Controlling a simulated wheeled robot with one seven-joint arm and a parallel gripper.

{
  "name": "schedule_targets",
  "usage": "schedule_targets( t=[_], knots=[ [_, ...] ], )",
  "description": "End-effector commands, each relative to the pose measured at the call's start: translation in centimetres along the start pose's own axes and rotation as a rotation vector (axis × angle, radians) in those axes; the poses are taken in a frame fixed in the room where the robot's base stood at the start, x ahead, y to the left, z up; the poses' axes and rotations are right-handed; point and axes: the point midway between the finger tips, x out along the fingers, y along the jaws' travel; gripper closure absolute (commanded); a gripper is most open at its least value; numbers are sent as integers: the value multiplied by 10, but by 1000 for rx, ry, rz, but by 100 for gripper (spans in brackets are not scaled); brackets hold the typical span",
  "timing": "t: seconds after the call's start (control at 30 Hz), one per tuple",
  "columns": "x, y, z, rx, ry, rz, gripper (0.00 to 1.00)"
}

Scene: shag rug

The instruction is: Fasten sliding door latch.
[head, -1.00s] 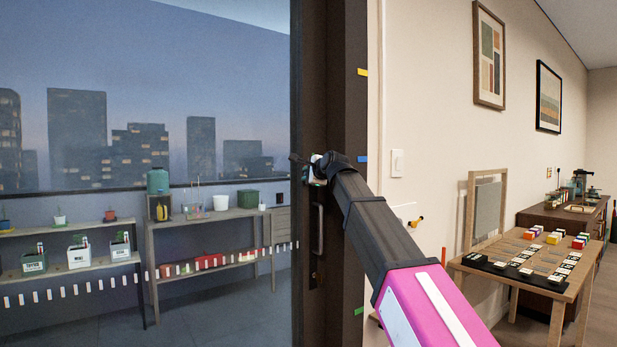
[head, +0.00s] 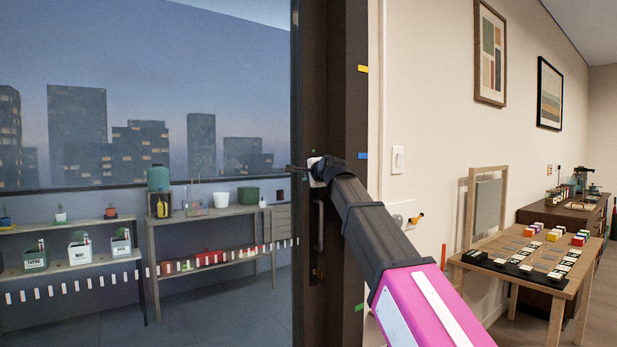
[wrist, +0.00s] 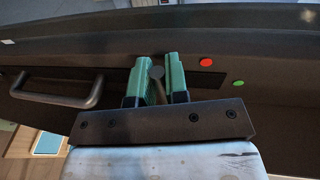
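The dark sliding door frame (head: 309,90) stands upright in the head view, with a vertical pull handle (head: 319,226) below my gripper (head: 303,169). In the wrist view the two teal fingers of my gripper (wrist: 159,82) stand close together on either side of the latch lever (wrist: 157,74). The pull handle (wrist: 60,92) also shows at the left of the wrist view. A red dot (wrist: 206,63) and a green dot (wrist: 239,83) lie right of the fingers. In the head view my gripper largely hides the latch.
Yellow (head: 363,68) and blue (head: 363,156) tape marks the jamb. A light switch (head: 397,160) is on the wall at right. A wooden table (head: 552,290) with small items stands at right. Shelves (head: 200,217) with pots show beyond the glass.

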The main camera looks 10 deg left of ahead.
Motion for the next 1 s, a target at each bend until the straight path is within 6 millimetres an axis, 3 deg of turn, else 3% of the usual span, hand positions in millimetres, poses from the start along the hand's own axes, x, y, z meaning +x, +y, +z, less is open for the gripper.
schedule_targets(
  t=[0.47, 0.67, 1.0],
  knots=[
    [-7, 0, 0, 1, 0, 0, 76],
    [-33, 1, 0, 1, 1, -2, 76],
    [-94, 1, 0, 0, 1, -1, 76]
  ],
)
